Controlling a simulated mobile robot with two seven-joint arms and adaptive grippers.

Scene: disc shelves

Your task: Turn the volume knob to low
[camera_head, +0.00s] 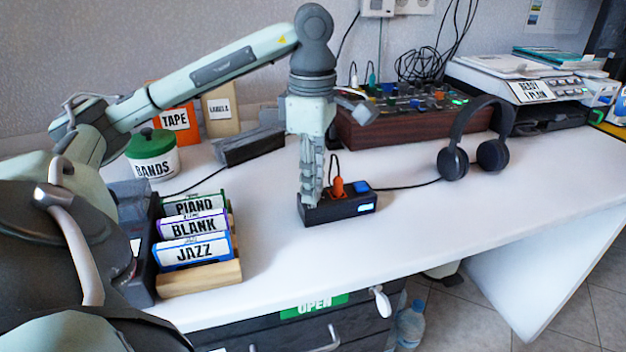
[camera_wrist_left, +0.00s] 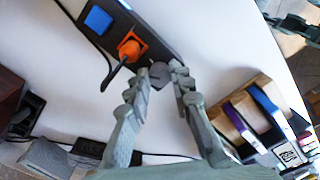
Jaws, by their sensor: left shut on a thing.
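A small black box (camera_head: 325,212) stands on the white desk. It carries an orange plug (camera_head: 338,188), a blue button (camera_head: 361,187) and a lit blue display on its front. My left gripper (camera_head: 309,200) reaches down onto the box's left end. In the left wrist view, a dark round knob (camera_wrist_left: 160,75) sits between the fingertips of my left gripper (camera_wrist_left: 163,77), beside the orange plug (camera_wrist_left: 131,47); the gripper is shut on it. The fingers hide the knob in the head view, and its setting cannot be read. My right gripper is not clearly seen.
A wooden rack (camera_head: 205,279) with cartridges marked PIANO, BLANK and JAZZ stands left of the box. A mixer (camera_head: 405,124) stands behind, with headphones (camera_head: 473,145) to the right. A cable runs right from the box. The desk's front right is clear.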

